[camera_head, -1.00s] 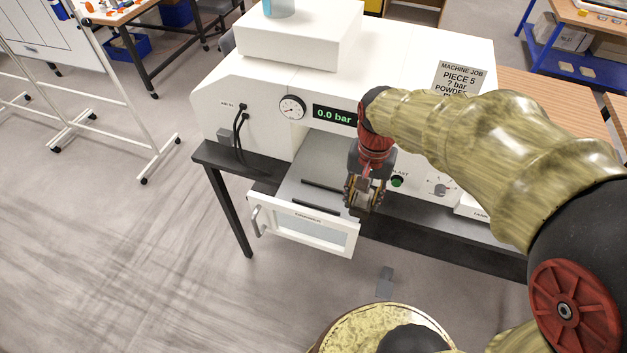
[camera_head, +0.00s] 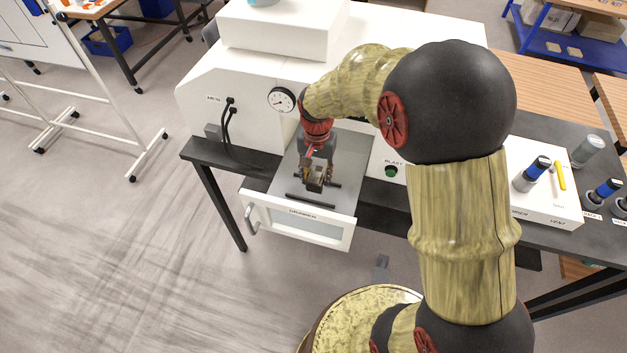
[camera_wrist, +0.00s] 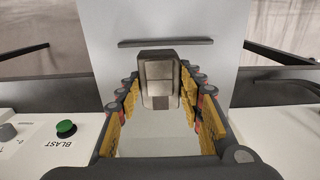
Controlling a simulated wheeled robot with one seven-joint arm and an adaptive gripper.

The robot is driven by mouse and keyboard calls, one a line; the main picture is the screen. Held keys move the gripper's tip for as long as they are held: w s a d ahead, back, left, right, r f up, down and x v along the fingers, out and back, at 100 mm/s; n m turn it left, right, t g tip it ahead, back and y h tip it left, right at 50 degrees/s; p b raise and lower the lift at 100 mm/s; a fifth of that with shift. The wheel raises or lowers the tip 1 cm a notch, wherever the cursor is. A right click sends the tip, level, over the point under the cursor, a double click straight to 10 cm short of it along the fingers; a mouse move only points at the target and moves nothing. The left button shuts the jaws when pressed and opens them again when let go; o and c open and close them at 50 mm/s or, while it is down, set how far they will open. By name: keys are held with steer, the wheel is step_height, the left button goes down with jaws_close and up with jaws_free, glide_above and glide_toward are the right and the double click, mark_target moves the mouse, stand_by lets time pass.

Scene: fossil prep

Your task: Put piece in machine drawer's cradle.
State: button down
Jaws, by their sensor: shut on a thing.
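My gripper (camera_head: 315,178) is over the open machine drawer (camera_head: 345,205), with its fingers pointing down. In the wrist view my gripper (camera_wrist: 160,92) is shut on a grey-brown block, the piece (camera_wrist: 160,76), with one yellow-padded finger on each side. In the head view the piece is small and mostly hidden by the fingers. The cradle shows as two dark parallel bars on the drawer floor, the near bar (camera_head: 310,200) in front of the fingers. One bar (camera_wrist: 165,42) also shows beyond the piece in the wrist view. I cannot tell whether the piece touches the cradle.
The white machine (camera_head: 240,85) stands behind the drawer, with a gauge (camera_head: 281,99) and a green BLAST button (camera_head: 391,171). The drawer's white front and handle (camera_head: 250,218) face out. A white panel with blue-topped tools (camera_head: 538,168) lies to the right.

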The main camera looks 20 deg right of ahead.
mark_target(314, 181)
steer(key=shift+w+a+f, duration=0.25)
steer(key=shift+w+f, duration=0.25)
steer(key=shift+f, duration=1.65)
steer(key=shift+f, duration=0.15)
steer(key=c, duration=1.2)
jaws_free()
